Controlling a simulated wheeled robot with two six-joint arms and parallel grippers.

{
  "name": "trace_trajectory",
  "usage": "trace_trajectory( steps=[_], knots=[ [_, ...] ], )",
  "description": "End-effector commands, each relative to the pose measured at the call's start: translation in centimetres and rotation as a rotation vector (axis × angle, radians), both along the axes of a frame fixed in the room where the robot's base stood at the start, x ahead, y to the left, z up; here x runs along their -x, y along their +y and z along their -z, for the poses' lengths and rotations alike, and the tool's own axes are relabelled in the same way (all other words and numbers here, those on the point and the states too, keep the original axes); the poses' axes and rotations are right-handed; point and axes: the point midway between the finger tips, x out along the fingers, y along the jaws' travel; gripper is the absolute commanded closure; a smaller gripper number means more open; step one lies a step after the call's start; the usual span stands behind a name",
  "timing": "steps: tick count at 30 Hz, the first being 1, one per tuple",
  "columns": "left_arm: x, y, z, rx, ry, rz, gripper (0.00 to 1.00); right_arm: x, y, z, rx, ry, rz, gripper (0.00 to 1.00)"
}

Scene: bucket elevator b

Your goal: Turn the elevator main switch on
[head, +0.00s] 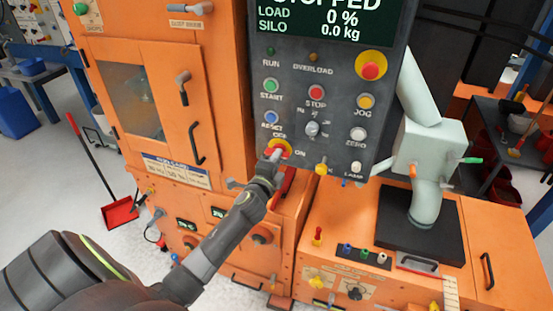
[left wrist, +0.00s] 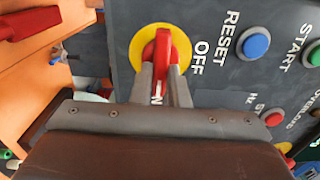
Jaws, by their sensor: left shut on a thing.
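The main switch is a red handle on a yellow disc (head: 278,149), low on the left edge of the dark control panel (head: 322,80). OFF is printed above it and ON to its right. My left gripper (head: 270,160) is shut on the red handle. In the left wrist view, the red handle (left wrist: 160,48) sits between the two fingers (left wrist: 161,82). There its long side runs up and down, in line with a partly hidden label and not toward OFF. My right gripper is out of view.
The display (head: 322,18) reads STOPPED, LOAD 0 % and SILO 0.0 kg. A blue RESET button (head: 271,117) sits close above the switch, with several other buttons to the right. An orange cabinet (head: 217,75) stands left of the panel, and a grey-green spout (head: 428,150) stands to the right.

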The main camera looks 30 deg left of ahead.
Motion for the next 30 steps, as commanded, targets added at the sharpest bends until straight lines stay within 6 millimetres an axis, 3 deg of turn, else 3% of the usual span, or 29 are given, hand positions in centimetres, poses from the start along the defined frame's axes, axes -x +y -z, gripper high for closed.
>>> trace_trajectory(
  steps=[6, 7, 11, 23, 30],
  knots=[
    [0.1, 0.0, 0.2, -0.002, 0.004, -0.001, 1.0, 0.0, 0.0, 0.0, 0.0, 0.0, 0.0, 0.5],
    [0.1, 0.0, 0.2, -0.002, 0.004, -0.001, 0.82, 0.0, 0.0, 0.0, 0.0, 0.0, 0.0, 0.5],
    [0.0, 0.0, 0.1, -0.001, 0.002, -0.001, 0.65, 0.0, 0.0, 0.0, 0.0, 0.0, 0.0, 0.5],
    [0.6, -0.1, 0.2, -0.001, 0.002, -0.001, 0.64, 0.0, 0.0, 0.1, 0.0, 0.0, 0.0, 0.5],
    [4.2, -1.0, 0.3, 0.0, 0.002, 0.0, 0.64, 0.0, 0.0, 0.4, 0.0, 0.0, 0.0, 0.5]
  ],
)
